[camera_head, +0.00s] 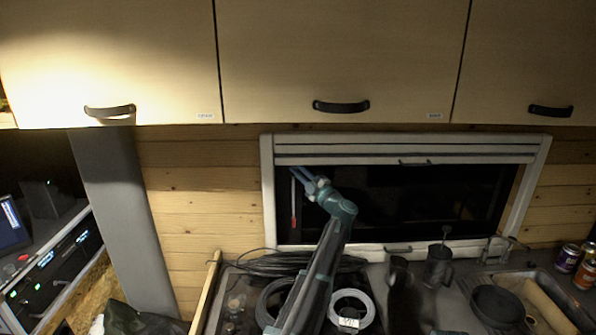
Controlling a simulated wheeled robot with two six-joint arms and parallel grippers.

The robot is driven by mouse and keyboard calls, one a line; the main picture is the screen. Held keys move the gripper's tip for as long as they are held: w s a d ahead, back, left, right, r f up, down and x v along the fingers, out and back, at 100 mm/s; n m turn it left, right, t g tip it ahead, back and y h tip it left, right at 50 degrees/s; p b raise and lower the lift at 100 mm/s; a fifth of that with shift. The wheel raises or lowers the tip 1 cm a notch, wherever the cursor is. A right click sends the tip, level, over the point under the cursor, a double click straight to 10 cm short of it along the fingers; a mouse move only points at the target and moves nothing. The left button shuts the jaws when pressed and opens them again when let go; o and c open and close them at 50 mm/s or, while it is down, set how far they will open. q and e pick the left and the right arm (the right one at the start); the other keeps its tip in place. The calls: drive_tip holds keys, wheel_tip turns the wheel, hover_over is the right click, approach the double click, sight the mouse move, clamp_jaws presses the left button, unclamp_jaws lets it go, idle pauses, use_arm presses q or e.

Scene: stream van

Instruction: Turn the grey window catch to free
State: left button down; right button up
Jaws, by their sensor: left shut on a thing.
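The window (400,205) is set in the wooden wall, with a pale frame around dark glass. My left gripper (302,178) is at the window's upper left, its blue fingers closed at the inner side of the frame. A thin pale bar with a red lower end (293,216) hangs upright just below and left of the fingers. My right gripper is not in view.
Wooden cupboards (340,60) with black handles overhang the window. Coiled black cable (285,262), a white roll (351,308), a dark mug (438,265) and a black pan (497,306) crowd the worktop below. Cans (568,258) stand at the right. A grey post (120,215) stands left.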

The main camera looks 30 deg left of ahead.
use_arm(q)
drive_tip(key=m+t+b, duration=0.2)
drive_tip(key=m+b, duration=0.1)
drive_tip(key=f+m+t+y+b, duration=0.1)
drive_tip(key=m+t+b, duration=0.1)
drive_tip(key=shift+s+a, duration=0.15)
drive_tip(key=shift+a, duration=0.1)
drive_tip(key=shift+s+a+m+t+h+b, duration=0.15)
drive_tip(key=shift+m+t+h+b, duration=0.8)
drive_tip(key=shift+m+t, duration=1.45)
drive_tip(key=shift+a+m+t+h+b, duration=0.15)
drive_tip(key=shift+m+t+h+b, duration=0.2)
drive_tip(key=shift+m+t+h, duration=2)
drive_tip(key=shift+s+a+m+t+h+b, duration=0.25)
drive_tip(key=shift+m+t+b, duration=0.75)
drive_tip(key=shift+m, duration=2.55)
drive_tip(key=shift+w+d+m+t+h+p, duration=0.15)
drive_tip(key=shift+m+t+h+p, duration=0.15)
drive_tip(key=shift+m+t+h, duration=0.3)
